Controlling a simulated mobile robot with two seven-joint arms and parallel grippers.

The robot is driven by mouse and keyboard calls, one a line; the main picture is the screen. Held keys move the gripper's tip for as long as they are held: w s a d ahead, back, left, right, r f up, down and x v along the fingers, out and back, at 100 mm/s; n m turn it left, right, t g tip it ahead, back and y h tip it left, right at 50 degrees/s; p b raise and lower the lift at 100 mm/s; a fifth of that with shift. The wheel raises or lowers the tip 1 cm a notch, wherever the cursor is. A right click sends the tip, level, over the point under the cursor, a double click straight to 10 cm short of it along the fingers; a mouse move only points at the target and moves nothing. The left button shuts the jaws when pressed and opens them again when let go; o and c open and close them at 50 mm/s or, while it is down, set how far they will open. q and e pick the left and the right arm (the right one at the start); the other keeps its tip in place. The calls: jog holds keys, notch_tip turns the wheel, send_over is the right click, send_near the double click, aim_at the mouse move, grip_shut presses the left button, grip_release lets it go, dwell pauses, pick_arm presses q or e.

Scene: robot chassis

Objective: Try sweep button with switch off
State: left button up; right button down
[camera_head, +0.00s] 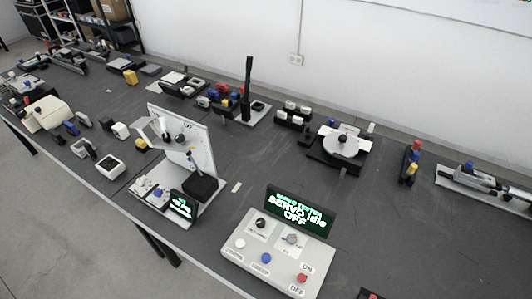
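The servo tester panel (252,262) is a light grey box near the front edge of the table, at the lower middle. The small labels by the buttons are too small to read, so I cannot tell which is the sweep button. A red switch (302,278) sits at the right, between the ON and OFF labels. Neither gripper is in view.
A second panel with an upright white board (188,138) and a small green display (181,206) stands to the left. A round grey turntable (340,146) stands behind. Several small devices line the back. The dark table (400,225) right of the tester is mostly clear.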

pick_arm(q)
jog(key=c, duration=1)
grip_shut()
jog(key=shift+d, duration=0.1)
